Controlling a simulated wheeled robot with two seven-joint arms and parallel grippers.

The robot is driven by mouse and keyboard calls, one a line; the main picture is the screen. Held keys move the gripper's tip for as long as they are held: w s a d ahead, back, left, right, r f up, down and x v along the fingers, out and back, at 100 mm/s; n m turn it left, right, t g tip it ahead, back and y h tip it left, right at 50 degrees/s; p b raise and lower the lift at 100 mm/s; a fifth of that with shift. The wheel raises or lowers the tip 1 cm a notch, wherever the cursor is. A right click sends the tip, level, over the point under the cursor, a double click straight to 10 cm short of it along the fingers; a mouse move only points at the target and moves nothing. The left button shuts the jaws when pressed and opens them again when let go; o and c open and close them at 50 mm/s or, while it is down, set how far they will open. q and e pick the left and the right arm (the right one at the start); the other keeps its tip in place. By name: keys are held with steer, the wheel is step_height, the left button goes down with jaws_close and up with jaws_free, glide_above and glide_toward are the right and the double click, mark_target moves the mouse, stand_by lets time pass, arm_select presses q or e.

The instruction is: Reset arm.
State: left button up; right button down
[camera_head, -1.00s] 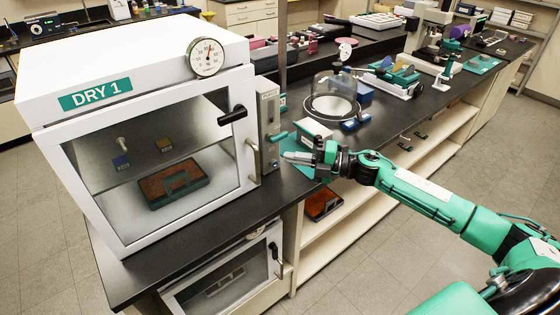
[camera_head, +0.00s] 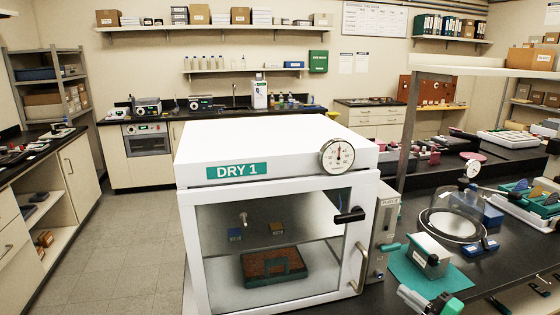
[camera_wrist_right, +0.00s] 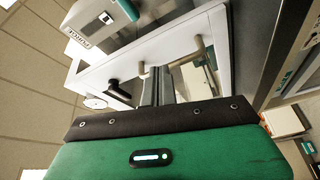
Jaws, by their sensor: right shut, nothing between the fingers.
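My right gripper (camera_head: 410,295) shows at the bottom right of the head view, pointing left. It is shut and empty, in front of the teal mat (camera_head: 447,280). In the right wrist view its dark fingers (camera_wrist_right: 164,86) lie close together, in line with the front of the white dry cabinet. That cabinet, labelled DRY 1 (camera_head: 290,140), stands left of the gripper with its glass door closed. Its door handle (camera_head: 361,268) and black latch (camera_head: 350,216) show. My left gripper is out of view.
A purge box (camera_head: 388,232) is fixed to the cabinet's right side. A grey-white box (camera_head: 430,254) sits on the mat. A glass bell jar (camera_head: 455,215) stands behind it. Trays (camera_head: 525,205) fill the bench at right. The floor (camera_head: 130,215) at left is clear.

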steer(key=s+a+f+m+g+h, duration=0.3)
steer(key=s+f+m+h, duration=0.8)
steer(key=m, duration=0.3)
steer(key=s+a+f+m+g, duration=0.3)
steer(key=s+f+g, duration=0.15)
steer(key=s, duration=0.55)
steer(key=s+a+f+m+g, duration=0.25)
steer(key=s+g, duration=0.25)
steer(key=s, duration=0.5)
step_height(320, 180, down, 30)
steer(key=s+d+f+g, duration=0.1)
steer(key=s+f, duration=0.9)
steer(key=s+d+f+g, duration=0.1)
steer(key=s+d+f, duration=0.1)
steer(key=s+f, duration=0.8)
steer(key=shift+d+f, duration=0.3)
steer(key=shift+f, duration=0.1)
